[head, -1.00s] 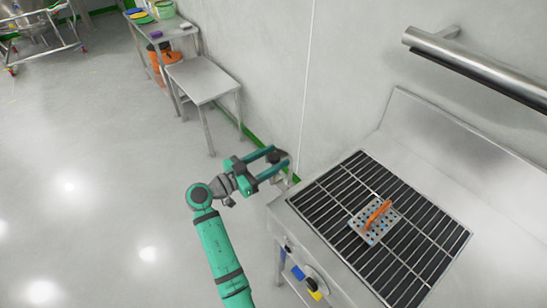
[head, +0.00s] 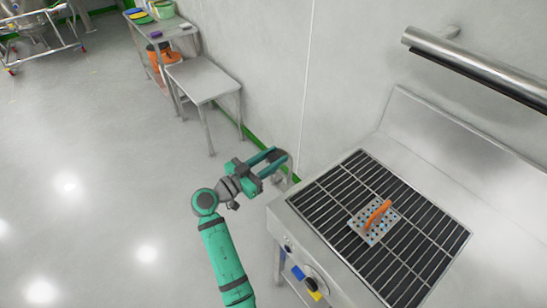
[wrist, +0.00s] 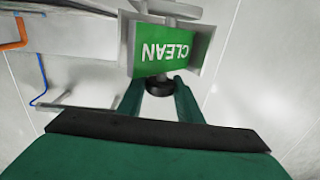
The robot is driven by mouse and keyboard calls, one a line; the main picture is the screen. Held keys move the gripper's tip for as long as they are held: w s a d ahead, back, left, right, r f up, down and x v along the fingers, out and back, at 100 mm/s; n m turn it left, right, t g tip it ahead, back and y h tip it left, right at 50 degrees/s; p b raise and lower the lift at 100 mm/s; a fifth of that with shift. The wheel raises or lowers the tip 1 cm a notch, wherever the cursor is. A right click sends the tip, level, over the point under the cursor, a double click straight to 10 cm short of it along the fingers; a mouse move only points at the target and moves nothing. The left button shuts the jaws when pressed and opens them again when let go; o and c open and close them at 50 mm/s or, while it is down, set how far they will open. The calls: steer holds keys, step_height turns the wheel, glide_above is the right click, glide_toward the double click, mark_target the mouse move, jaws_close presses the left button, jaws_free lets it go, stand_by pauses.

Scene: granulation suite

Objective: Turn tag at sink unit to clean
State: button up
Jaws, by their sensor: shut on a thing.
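In the wrist view a green tag panel (wrist: 140,48) reads CLEAN, upside down in that picture, in a light grey holder. A round black knob (wrist: 159,88) sits just below it, between the fingers of my gripper (wrist: 158,80). My gripper is shut on the knob. In the head view my gripper (head: 274,160) is at the left end of the steel sink unit (head: 290,222), near the wall. The tag cannot be made out in the head view.
A black grate (head: 345,190) on the unit bears a perforated plate with an orange handle (head: 376,214). A steel rail (head: 475,65) is on the wall above. A small steel table (head: 203,80) stands farther back.

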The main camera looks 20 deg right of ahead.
steer(key=n+t+y, duration=0.3)
steer(key=n+t, duration=0.1)
steer(key=t, duration=0.1)
steer(key=shift+s, duration=0.1)
steer(key=shift+n+t+y, duration=1.5)
steer(key=shift+y, duration=0.6)
steer(key=shift+n+t+y, duration=0.5)
steer(key=shift+n+y, duration=0.2)
steer(key=shift+y, duration=0.2)
steer(key=shift+a, duration=0.1)
steer(key=o, duration=1)
steer(key=shift+o, duration=0.2)
steer(key=v, duration=1)
steer(key=shift+s+a, duration=0.15)
steer(key=shift+s, duration=0.15)
steer(key=shift+f, duration=0.1)
